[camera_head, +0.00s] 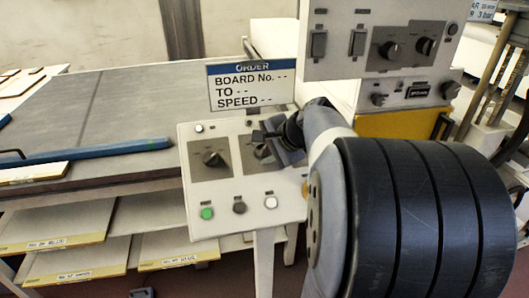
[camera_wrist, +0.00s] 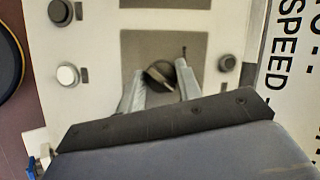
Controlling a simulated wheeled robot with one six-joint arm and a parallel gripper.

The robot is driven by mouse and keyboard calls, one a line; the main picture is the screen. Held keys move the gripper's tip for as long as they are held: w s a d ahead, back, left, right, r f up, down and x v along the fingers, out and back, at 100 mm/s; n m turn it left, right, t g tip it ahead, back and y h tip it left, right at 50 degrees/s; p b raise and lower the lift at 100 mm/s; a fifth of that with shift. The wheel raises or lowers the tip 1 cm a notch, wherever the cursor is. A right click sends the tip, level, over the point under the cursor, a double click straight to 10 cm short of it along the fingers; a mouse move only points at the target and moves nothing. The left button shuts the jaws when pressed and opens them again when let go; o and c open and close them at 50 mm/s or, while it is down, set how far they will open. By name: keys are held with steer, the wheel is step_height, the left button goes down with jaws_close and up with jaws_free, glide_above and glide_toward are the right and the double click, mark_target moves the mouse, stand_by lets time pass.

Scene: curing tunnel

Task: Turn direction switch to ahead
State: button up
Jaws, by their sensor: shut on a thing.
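A grey control panel (camera_head: 190,165) carries two dark rotary knobs on dark plates. The left knob (camera_head: 212,158) is free. My gripper (camera_head: 266,137) is at the right knob (camera_head: 261,151), partly covering it. In the wrist view my gripper (camera_wrist: 161,74) has one finger on each side of this knob (camera_wrist: 159,77) and is shut on it. A small dark mark shows on the plate near the right fingertip. The labels are too small to read, so I cannot tell which knob is the direction switch.
Below the knobs are a green button (camera_head: 207,212), a dark button (camera_head: 239,207) and a white button (camera_head: 270,202). An order sign (camera_head: 250,87) stands just above the panel. A second panel (camera_head: 345,70) with switches and knobs is at the upper right. A table with a blue bar (camera_head: 95,154) is left.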

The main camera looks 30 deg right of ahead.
steer(key=shift+m+t, duration=0.3)
steer(key=shift+m, duration=0.2)
steer(key=o, duration=1)
steer(key=shift+c, duration=0.2)
steer(key=v, duration=1)
steer(key=shift+s+r, duration=0.25)
steer(key=shift+s, duration=0.05)
steer(key=shift+w, duration=0.1)
steer(key=x, duration=1)
steer(key=shift+w+f, duration=0.2)
steer(key=shift+f, duration=0.1)
